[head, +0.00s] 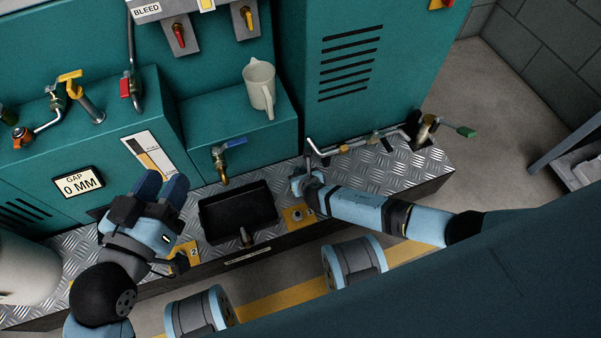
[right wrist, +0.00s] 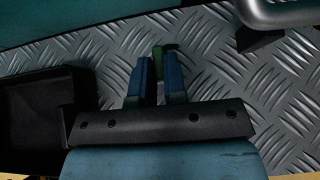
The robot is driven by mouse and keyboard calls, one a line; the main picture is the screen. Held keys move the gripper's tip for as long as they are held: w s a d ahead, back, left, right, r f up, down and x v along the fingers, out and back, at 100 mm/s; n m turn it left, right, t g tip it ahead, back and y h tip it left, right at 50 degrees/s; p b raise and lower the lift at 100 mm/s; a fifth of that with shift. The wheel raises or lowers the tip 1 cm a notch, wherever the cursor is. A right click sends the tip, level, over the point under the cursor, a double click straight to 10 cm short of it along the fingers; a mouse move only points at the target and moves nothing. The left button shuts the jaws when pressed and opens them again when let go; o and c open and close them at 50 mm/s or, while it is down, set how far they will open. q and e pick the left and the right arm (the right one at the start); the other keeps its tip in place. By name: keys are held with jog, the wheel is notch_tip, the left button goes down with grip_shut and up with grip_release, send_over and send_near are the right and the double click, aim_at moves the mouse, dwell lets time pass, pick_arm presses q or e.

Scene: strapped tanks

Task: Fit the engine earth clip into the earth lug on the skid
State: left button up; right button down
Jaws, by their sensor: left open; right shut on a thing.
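My right gripper (head: 304,180) reaches in from the right, low over the metal skid (head: 225,187), just right of the black tray. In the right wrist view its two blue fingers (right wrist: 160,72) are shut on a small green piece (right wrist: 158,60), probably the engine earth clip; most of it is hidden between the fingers. I cannot pick out the earth lug with certainty in either view. My left gripper (head: 162,188) is open and empty, above the skid left of the tray.
The black tray (head: 207,228) sits between yellow plates marked 2 (head: 188,250) and 1 (head: 291,220). A grey pipe (head: 352,145) with valves runs behind the right gripper. A brass tap (head: 224,165) overhangs the tray. A beige jug (head: 260,84) stands on the teal cabinet.

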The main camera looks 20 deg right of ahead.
pick_arm(q)
jog(key=shift+f+b, duration=0.3)
jog(key=shift+f, duration=0.1)
pick_arm(e)
jog(key=shift+f, duration=0.45)
jog(key=c, duration=1.1)
grip_release()
pick_arm(q)
jog(key=shift+r, duration=0.1)
